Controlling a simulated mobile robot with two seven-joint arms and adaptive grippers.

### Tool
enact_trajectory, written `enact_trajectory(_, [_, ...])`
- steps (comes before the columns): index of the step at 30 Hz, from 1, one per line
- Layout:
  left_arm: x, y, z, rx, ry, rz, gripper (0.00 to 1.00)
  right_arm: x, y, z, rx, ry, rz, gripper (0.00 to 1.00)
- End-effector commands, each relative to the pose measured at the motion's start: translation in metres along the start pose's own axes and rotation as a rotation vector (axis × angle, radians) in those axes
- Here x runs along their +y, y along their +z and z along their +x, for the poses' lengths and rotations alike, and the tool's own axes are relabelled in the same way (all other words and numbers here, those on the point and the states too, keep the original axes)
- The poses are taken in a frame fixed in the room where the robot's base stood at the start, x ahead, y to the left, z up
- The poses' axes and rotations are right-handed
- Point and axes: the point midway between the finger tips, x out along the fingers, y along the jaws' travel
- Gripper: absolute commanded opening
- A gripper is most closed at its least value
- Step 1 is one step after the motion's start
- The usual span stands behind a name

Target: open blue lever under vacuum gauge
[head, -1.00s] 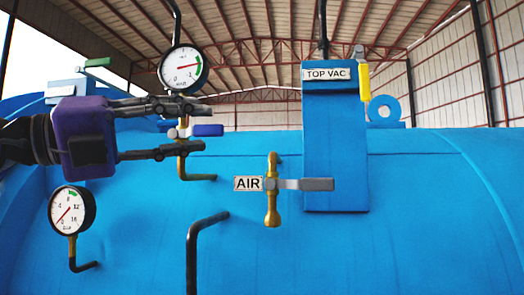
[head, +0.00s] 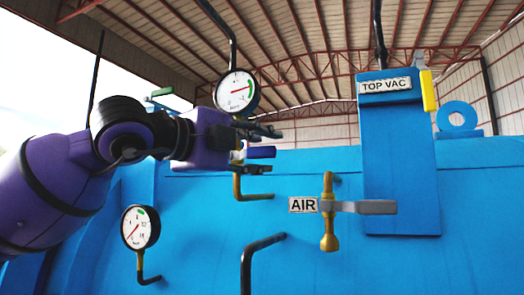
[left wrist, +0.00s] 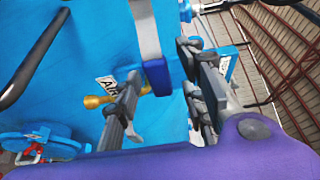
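The blue lever (head: 262,152) sticks out to the right from a pale fitting on the brass pipe below the vacuum gauge (head: 237,91). My left gripper (head: 265,151) is open, with one finger above the lever and one below it. In the left wrist view my left gripper (left wrist: 165,95) has its fingers apart. The lever's dark blue end (left wrist: 157,77) shows between them there, and I see a gap to the fingers. My wrist and gripper body hide part of the lever's fitting in the head view. My right gripper is not in view.
The AIR valve (head: 328,212) with its grey handle stands to the lower right. A second gauge (head: 140,227) is at the lower left. A bent black pipe (head: 262,245) rises below the lever. The TOP VAC column (head: 401,160) is farther right.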

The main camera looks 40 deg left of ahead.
Motion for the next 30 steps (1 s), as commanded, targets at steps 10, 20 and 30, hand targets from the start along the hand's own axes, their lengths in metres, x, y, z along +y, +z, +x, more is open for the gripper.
enact_trajectory(10, [0.0007,0.0001,0.012,0.001,0.0,0.001,0.38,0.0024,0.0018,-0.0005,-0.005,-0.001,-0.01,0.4])
enact_trajectory(20, [0.0007,-0.0001,0.0116,0.001,0.0,0.001,0.03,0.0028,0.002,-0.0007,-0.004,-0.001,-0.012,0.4])
enact_trajectory(30, [0.001,-0.0001,0.0117,0.001,0.0,0.0,0.0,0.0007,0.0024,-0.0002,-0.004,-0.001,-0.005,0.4])
